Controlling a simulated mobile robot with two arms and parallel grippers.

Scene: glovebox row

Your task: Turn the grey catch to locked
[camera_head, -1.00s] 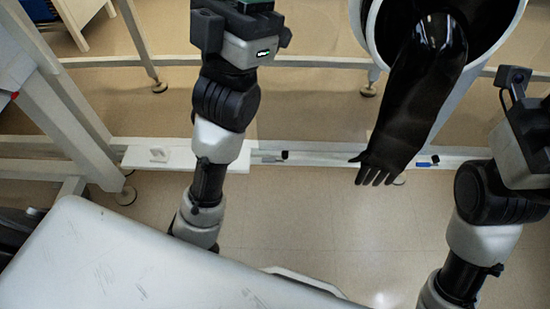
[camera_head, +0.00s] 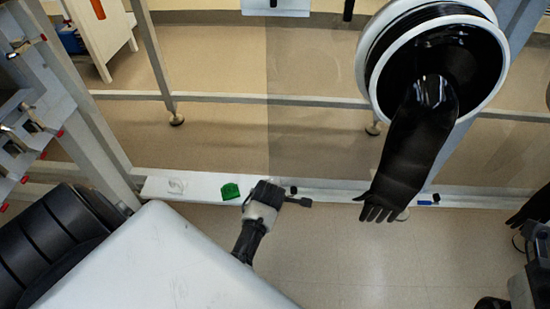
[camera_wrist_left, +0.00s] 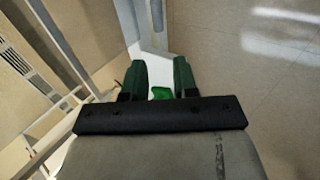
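I cannot clearly identify the grey catch. A small pale piece (camera_head: 177,186) on the white ledge left of my left gripper may be it, but its setting is unreadable. My left gripper (camera_head: 231,191) is low over the ledge, pointing left, with green showing at its finger end. In the left wrist view the two dark green fingers (camera_wrist_left: 160,80) stand apart. A bright green patch (camera_wrist_left: 160,93) shows between them; I cannot tell whether it is a separate thing. Part of my right arm shows at the lower right edge, with its gripper out of view.
A black glove (camera_head: 405,150) hangs from a round white port (camera_head: 375,60) right of my left gripper. The white ledge (camera_head: 210,197) continues right as a rail with small dark and blue items (camera_head: 425,202). A grey post frame (camera_head: 85,120) stands left. Open floor lies below the ledge.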

